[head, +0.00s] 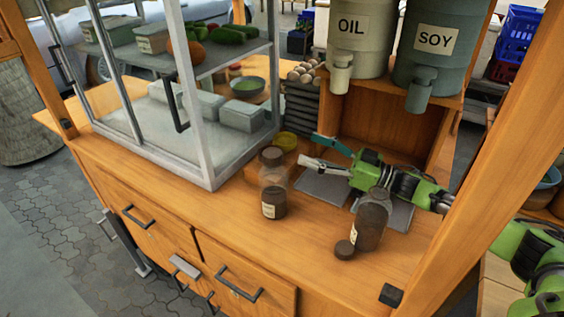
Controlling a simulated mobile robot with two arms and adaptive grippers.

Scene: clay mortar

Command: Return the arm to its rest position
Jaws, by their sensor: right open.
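My right arm (400,182), green and dark grey, reaches in from the right over the wooden counter. Its gripper (308,150) is open and empty, with its fingers spread apart and pointing left. The gripper is behind the two jars and seems apart from them. My left arm and gripper do not show.
A partly filled glass jar (274,204) and a dark brown jar (371,222) stand on the counter (315,240), with a dark lid (344,249) beside the brown one. A framed display case (204,140) is at left. OIL (357,45) and SOY (437,62) dispensers stand above a wooden shelf box.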

